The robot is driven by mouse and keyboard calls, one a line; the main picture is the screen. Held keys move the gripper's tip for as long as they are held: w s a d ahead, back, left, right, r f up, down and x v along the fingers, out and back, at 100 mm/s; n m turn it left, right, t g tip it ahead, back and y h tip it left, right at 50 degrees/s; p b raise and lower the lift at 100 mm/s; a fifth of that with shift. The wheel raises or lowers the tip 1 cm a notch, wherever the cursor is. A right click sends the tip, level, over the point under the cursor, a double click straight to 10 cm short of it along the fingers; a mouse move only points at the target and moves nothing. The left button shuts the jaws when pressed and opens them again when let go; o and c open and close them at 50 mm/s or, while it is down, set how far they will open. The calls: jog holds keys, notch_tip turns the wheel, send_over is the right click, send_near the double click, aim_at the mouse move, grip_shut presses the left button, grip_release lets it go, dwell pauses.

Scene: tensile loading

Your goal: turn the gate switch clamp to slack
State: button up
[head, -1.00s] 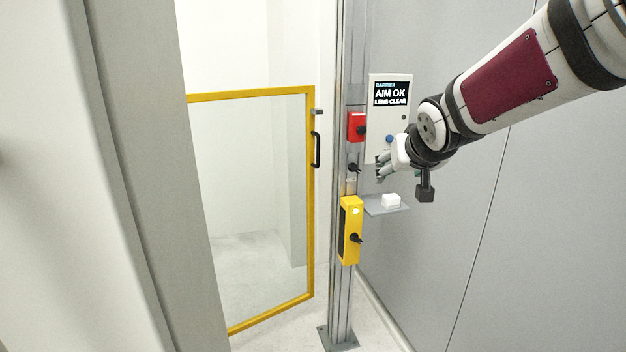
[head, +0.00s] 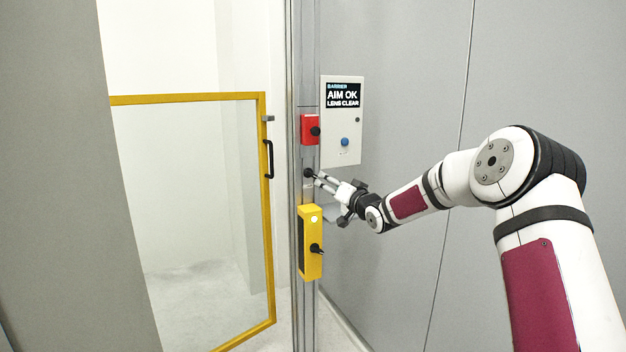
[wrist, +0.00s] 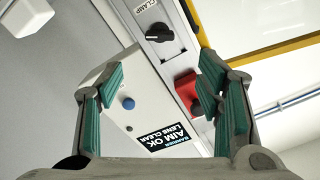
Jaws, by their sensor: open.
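The clamp (head: 308,173) is a small black knob on the metal post, just below the red gate switch (head: 309,129). In the wrist view the black knob (wrist: 158,36) sits on a light plate marked CLAMP, and the red switch (wrist: 189,90) with its own black knob lies below it. My gripper (head: 318,179) is open, its fingers pointing at the clamp knob from the right. In the wrist view the green-padded fingers of my gripper (wrist: 161,65) are spread apart with nothing between them, and the clamp knob lies beyond the tips. Contact is not visible.
A yellow box (head: 312,258) with a black knob is on the post below. A white panel (head: 342,153) reading AIM OK, LENS CLEAR, with a blue button, hangs behind. A yellow-framed gate (head: 267,230) stands left.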

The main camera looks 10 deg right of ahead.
aim_at(310, 174)
jog(key=b+x, duration=0.1)
jog(key=x, duration=1.2)
jog(key=shift+b, duration=0.3)
jog(key=c, duration=1.2)
